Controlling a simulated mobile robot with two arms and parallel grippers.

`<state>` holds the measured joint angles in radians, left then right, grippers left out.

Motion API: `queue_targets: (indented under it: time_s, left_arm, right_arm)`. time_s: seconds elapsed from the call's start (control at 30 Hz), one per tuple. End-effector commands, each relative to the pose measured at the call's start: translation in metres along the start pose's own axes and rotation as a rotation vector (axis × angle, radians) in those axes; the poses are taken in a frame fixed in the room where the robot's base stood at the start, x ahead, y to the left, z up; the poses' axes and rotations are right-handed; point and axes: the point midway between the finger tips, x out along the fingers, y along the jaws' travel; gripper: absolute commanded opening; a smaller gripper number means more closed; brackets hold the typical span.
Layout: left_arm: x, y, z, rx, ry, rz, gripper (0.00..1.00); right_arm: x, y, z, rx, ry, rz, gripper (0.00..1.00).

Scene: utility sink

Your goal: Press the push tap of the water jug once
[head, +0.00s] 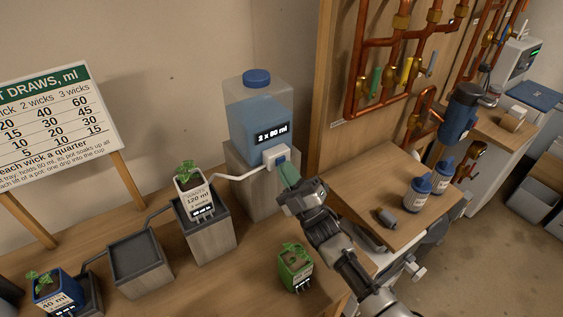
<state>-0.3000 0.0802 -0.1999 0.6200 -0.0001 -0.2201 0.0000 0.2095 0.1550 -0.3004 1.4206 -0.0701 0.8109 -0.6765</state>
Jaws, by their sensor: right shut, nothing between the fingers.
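The water jug (245,112) is a clear box with blue water, a blue cap and a label reading 2 x 80 ml. It stands on a grey block against the wall. Its white push tap (273,156) sits low on the front, with a pale tube running left from it. My right gripper (291,180) is shut and empty, with its green-tipped end right at the tap's front. I cannot tell whether it touches the tap. My left gripper is out of the picture.
A potted plant (193,186) stands on a stepped tray left of the jug. A green pot (295,268) sits on the bench below my right gripper. A wooden board (400,195) with bottles lies to the right. A chart stands at left.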

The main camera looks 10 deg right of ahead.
Motion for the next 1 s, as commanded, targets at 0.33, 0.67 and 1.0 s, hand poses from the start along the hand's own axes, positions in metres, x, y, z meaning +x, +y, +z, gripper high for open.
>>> queue_targets:
  time_s: [0.33,0.67,1.0]
  left_arm:
    - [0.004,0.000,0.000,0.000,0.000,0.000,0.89]
    - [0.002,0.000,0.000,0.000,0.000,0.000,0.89]
    - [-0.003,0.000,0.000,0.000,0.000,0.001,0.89]
  right_arm:
    - [0.003,-0.002,0.002,0.000,0.001,0.001,0.00]
    - [0.002,-0.001,0.001,0.000,0.000,0.000,0.00]
    - [-0.008,0.006,-0.006,0.000,-0.001,0.000,0.00]
